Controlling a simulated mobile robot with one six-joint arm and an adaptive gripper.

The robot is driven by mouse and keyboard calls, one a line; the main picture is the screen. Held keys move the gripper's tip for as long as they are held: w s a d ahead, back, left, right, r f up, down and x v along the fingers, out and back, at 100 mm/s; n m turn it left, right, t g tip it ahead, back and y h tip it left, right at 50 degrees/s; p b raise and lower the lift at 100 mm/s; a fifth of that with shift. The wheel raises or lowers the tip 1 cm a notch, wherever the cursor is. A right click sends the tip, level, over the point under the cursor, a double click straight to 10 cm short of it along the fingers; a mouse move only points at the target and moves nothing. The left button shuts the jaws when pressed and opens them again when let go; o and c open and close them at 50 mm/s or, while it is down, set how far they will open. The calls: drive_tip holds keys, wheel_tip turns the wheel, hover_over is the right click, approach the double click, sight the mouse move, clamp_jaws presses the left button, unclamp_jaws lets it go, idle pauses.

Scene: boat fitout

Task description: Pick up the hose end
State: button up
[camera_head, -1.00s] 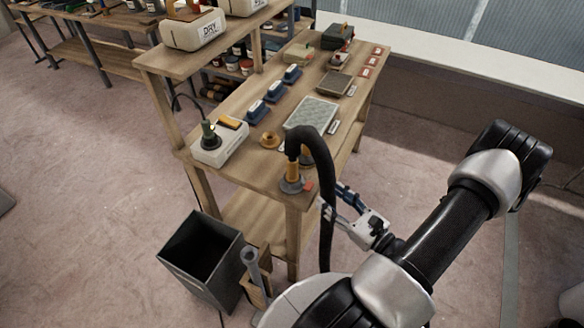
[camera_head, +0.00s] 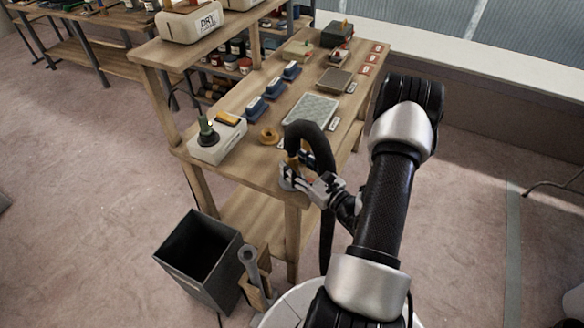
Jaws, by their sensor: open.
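The hose end is a yellow-brown cuff (camera_head: 292,163) on a thick black hose (camera_head: 304,130). It stands upright at the near corner of the wooden workbench (camera_head: 256,175), and the hose arches over and hangs down past the bench edge. My gripper (camera_head: 290,178) is open at the lower part of the hose end, with its jaws close to the cuff. Whether the jaws touch it cannot be told. My gripper and wrist hide part of the cuff's base and of the hanging hose.
A dark bin (camera_head: 199,262) stands on the floor in front. Open floor lies at left.

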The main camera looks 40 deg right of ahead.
drive_tip(key=shift+w, duration=1)
clamp_jaws()
